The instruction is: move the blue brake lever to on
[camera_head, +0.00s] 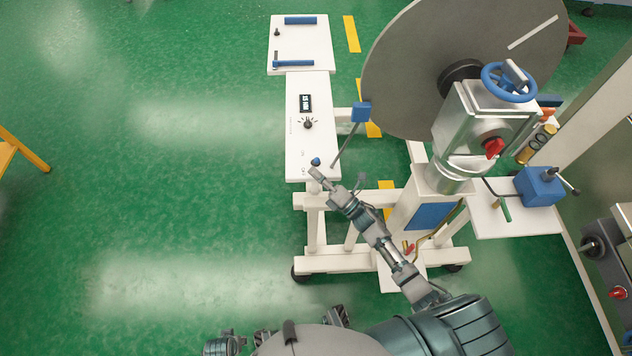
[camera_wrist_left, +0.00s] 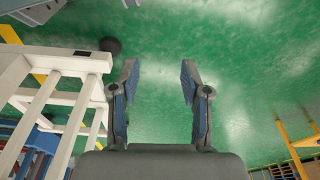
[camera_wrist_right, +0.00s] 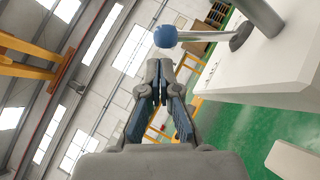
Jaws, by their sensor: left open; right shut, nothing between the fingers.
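The brake lever has a small blue ball knob (camera_head: 315,161) at the near end of the white control panel (camera_head: 299,160). In the right wrist view the blue knob (camera_wrist_right: 165,36) sits on a thin metal rod that runs right to a round grey base on the white panel. My right gripper (camera_head: 317,175) is shut and empty just on the near side of the knob. In its wrist view the fingertips (camera_wrist_right: 160,66) are below the knob and look apart from it. My left gripper (camera_wrist_left: 159,68) is open and empty over green floor.
A grey rod with a blue block (camera_head: 361,112) rises close to the lever. A large grey disc (camera_head: 410,75) stands behind it. A black dial (camera_head: 308,124) and a small display (camera_head: 305,103) are farther along the panel. Floor left of the panel is clear.

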